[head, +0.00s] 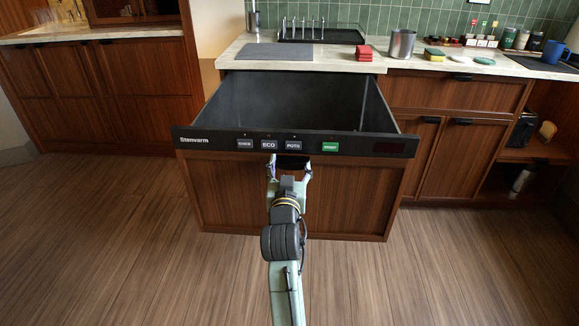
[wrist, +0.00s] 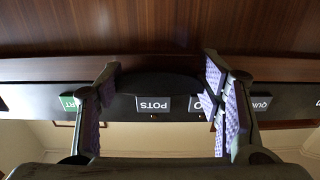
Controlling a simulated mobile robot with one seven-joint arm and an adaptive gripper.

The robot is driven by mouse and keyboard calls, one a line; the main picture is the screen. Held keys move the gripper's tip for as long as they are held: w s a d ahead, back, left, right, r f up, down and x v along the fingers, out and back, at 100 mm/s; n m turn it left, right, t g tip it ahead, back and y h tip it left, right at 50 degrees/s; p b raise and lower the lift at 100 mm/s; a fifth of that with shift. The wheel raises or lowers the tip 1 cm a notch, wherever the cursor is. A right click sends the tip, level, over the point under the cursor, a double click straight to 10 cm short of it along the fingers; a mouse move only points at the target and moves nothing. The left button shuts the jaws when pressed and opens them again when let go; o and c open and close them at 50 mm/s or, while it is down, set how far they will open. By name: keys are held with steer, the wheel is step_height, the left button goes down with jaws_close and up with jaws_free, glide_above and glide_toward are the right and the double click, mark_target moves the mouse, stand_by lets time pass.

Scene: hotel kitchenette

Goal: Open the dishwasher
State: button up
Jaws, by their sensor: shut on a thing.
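The dishwasher (head: 295,202) has a wood front with a black control panel (head: 205,142) along its top edge. Its front stands out from the counter, and the dark interior (head: 290,95) shows behind the panel. My gripper (head: 289,165) is at the middle of the front, just under the panel. In the wrist view, which shows the panel labels upside down, my gripper (wrist: 160,88) has its fingers on either side of the dark handle (wrist: 156,84), shut on it. The inside of the dishwasher below the panel is hidden.
Wooden cabinets (head: 455,150) stand to the right. The wood floor (head: 140,260) in front is clear.

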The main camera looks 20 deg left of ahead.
steer(key=shift+s+d, duration=0.15)
steer(key=shift+d, duration=0.45)
steer(key=o, duration=1.6)
steer(key=shift+a, duration=0.25)
steer(key=shift+s, duration=0.3)
steer(key=v, duration=0.7)
steer(key=shift+d, duration=0.15)
steer(key=shift+r, duration=0.1)
